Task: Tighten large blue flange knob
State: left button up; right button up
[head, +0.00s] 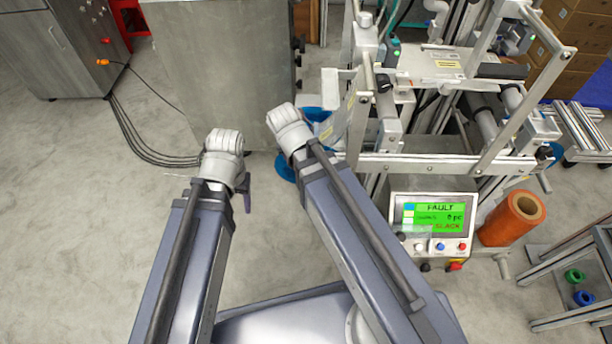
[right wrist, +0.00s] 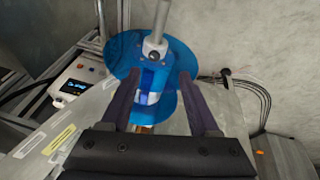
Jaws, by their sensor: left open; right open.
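The large blue flange (right wrist: 128,58) shows as wide blue discs around a grey shaft (right wrist: 157,28) in the right wrist view. A blue hub piece (right wrist: 147,76), perhaps the knob, sits below the grey collar, with a white band under it. My right gripper (right wrist: 152,84) is open, its two dark fingers on either side of the hub; contact cannot be told. In the head view the blue flange (head: 286,166) shows only in part, behind my right forearm, which hides the right fingers. My left gripper (head: 247,198) is open and apart, left of the flange, with only a dark fingertip showing.
The machine frame (head: 420,165) stands to the right. Its control panel (head: 432,222) shows FAULT and SLACK on a green screen. An orange roll (head: 512,218) stands beside it. A grey cabinet (head: 215,65) is behind my arms. The floor (head: 90,200) at left is clear except for cables.

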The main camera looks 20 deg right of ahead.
pick_arm(q)
notch_tip(320, 180, down, 4)
jog(key=b, duration=0.2)
jog(key=shift+f+b, duration=0.25)
jog(key=shift+b, duration=0.05)
pick_arm(e)
jog(key=shift+m+t, duration=0.4)
jog(key=shift+m, duration=0.2)
jog(key=f, duration=0.1)
jog(key=w+d+f, duration=0.2)
jog(key=shift+f, duration=0.4)
jog(key=b+x, duration=0.7)
jog(key=x, duration=0.1)
jog(key=shift+r, duration=0.1)
pick_arm(q)
notch_tip(320, 180, down, 7)
jog(key=shift+a, duration=0.1)
pick_arm(e)
grip_shut()
